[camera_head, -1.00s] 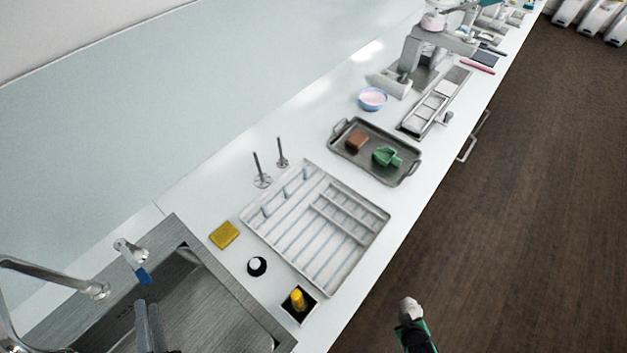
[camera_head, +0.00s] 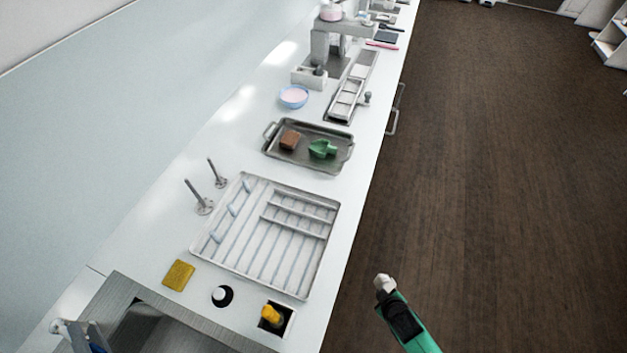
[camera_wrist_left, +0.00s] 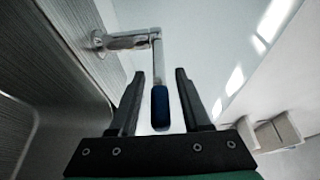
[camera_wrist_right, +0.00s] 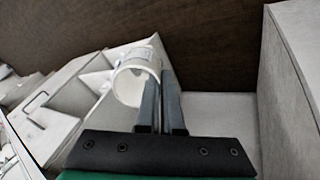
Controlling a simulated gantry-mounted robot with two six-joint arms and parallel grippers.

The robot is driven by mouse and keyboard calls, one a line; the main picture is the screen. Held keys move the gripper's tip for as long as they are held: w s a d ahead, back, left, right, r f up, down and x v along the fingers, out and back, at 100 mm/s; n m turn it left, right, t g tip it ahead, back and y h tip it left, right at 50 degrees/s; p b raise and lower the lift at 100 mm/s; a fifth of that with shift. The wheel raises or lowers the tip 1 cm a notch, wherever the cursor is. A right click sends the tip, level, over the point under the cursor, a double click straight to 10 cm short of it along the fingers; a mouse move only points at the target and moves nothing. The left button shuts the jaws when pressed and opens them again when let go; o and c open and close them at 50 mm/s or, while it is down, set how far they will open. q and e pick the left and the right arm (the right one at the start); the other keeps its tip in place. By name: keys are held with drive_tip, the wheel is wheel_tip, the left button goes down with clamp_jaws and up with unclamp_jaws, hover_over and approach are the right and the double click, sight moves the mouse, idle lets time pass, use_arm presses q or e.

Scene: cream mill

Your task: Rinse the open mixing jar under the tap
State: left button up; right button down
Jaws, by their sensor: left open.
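The white open mixing jar (camera_wrist_right: 128,80) is in my right gripper (camera_wrist_right: 165,80), whose nearly closed fingers grip its wall near the rim. In the head view the jar (camera_head: 384,282) is a small pale shape at my right gripper's tip, over the floor to the right of the counter. The tap lever with a blue grip (camera_wrist_left: 160,108) lies between the spread fingers of my left gripper (camera_wrist_left: 160,76). The steel sink (camera_head: 190,338) is cut off at the head view's lower left.
Beside the sink are a yellow sponge (camera_head: 178,275), a black-and-white round item (camera_head: 221,296) and a yellow-topped item in a holder (camera_head: 271,315). A white rack (camera_head: 232,262) and a metal tray (camera_head: 342,160) stand further along.

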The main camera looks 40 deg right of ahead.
use_arm(q)
drive_tip(key=shift+w, duration=0.1)
clamp_jaws()
idle(1.4)
